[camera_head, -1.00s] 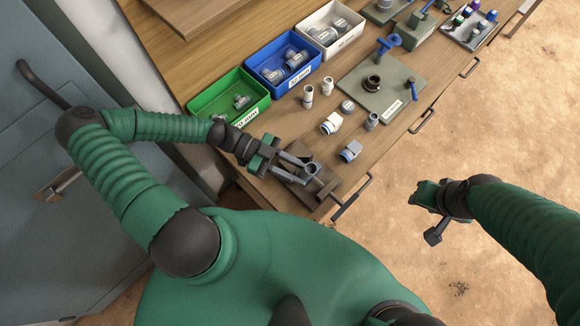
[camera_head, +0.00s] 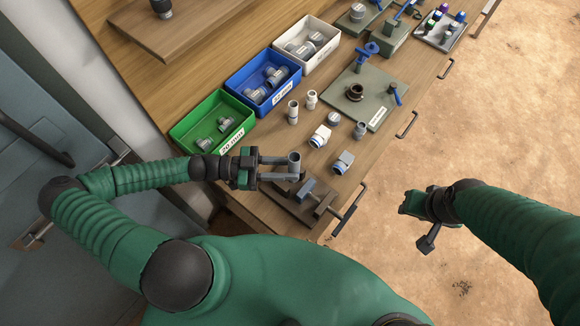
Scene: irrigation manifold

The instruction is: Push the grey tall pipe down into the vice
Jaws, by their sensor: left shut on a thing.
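The grey tall pipe (camera_head: 294,162) is upright between the fingertips of my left gripper (camera_head: 284,169), which is shut on it. Its open round top faces up toward the camera. The vice (camera_head: 305,196), a dark brown base with a grey jaw block, is on the bench's near end. The pipe appears above and just behind the vice, and the vice's jaws now show clear of it. The pipe's lower end is partly hidden by the fingers. My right gripper (camera_head: 420,215) hangs over the floor at the right, away from the bench; its finger opening is unclear.
Green (camera_head: 212,122), blue (camera_head: 262,80) and white (camera_head: 307,45) bins stand in a row behind. Loose white and grey fittings (camera_head: 320,135) stand near the vice. A grey-green plate with a blue-handled valve (camera_head: 368,100) is farther back. A bar handle (camera_head: 350,210) juts from the bench's edge.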

